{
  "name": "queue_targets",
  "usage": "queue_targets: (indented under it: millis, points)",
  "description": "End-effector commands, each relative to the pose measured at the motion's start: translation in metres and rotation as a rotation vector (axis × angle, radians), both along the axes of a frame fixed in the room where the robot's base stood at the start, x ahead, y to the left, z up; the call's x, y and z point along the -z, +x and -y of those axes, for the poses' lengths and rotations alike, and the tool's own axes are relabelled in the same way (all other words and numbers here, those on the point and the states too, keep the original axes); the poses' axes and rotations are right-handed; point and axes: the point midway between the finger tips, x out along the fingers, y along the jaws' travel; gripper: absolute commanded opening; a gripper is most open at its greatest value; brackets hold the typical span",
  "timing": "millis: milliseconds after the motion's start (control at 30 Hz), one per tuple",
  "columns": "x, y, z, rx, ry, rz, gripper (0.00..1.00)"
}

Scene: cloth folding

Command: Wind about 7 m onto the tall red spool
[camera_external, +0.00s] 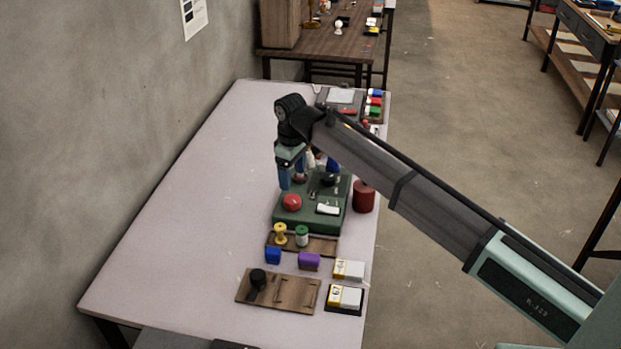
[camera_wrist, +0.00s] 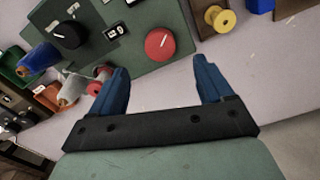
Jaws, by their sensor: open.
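My gripper (camera_external: 291,176) is open and empty, its blue fingers (camera_wrist: 160,66) above the near left part of a green winding machine (camera_external: 282,222). A round red button (camera_external: 292,202) on the machine lies just beyond the fingertips in the wrist view (camera_wrist: 160,44).
A red cylinder (camera_external: 363,197) stands right of the machine. The table's left side is clear.

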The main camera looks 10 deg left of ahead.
Motion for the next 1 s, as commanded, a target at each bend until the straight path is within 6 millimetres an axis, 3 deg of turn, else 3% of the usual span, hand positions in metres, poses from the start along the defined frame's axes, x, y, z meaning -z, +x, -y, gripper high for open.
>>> queue_targets:
  millis: [200,433,667,1000]
  points:
    - [0.04,0.0,0.001,0.0,-0.002,-0.002,0.8]
    - [0.07,0.0,0.001,0.0,-0.002,-0.001,0.8]
    - [0.083,0.0,0.0,0.0,0.0,0.0,0.8]
    - [0.084,0.0,0.0,0.0,0.0,0.0,0.77]
